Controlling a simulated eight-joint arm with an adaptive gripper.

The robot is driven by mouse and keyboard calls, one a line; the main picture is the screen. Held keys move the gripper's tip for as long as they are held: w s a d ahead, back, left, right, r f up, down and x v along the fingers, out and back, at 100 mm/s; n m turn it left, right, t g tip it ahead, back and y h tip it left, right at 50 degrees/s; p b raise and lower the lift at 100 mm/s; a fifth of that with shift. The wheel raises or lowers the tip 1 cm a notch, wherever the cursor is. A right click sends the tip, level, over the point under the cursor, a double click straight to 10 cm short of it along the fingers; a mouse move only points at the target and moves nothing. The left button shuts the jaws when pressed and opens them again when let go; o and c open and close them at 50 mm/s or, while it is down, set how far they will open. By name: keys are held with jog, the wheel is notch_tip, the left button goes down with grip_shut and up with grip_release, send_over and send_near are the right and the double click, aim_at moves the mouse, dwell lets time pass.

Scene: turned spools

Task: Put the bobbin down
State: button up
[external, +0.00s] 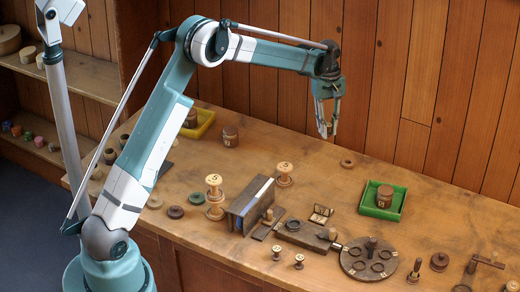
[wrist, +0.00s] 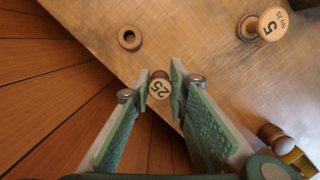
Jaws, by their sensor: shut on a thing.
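A small bobbin with a pale round end marked 25 (wrist: 159,88) is between the fingertips of my gripper (wrist: 158,86) in the wrist view. The fingers look shut on it. In the external view my gripper (external: 327,128) hangs in the air near the plank wall, above the back of the bench. The held bobbin is mostly hidden there by the fingers. In the wrist view it lines up with the back edge of the wooden bench top (wrist: 195,42); its exact height above the bench is hard to tell.
A wooden ring (external: 347,163) lies below my gripper. A spool marked 5 (external: 284,173) stands nearer the front. A green tray (external: 397,205) holds a dark bobbin at the right. A yellow tray (external: 207,118) is at the back left. Bare bench lies around the ring.

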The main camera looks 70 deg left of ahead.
jog(key=shift+f, duration=0.15)
send_over(326, 159)
jog(key=shift+w+a+f, duration=0.1)
jog(key=shift+a+f, duration=0.1)
jog(key=shift+f, duration=1.3)
jog(key=shift+a+f, duration=0.15)
jog(key=shift+f, duration=1.3)
jog(key=shift+f, duration=1.9)
jog(key=shift+f+b, duration=0.2)
jog(key=shift+b, duration=0.1)
jog(key=o, duration=0.6)
jog(key=shift+o, duration=0.2)
jog(key=shift+r, duration=0.2)
notch_tip(326, 159, up, 12)
jog(key=a, duration=0.1)
jog(key=shift+a+p, duration=0.35)
jog(key=shift+a, duration=0.05)
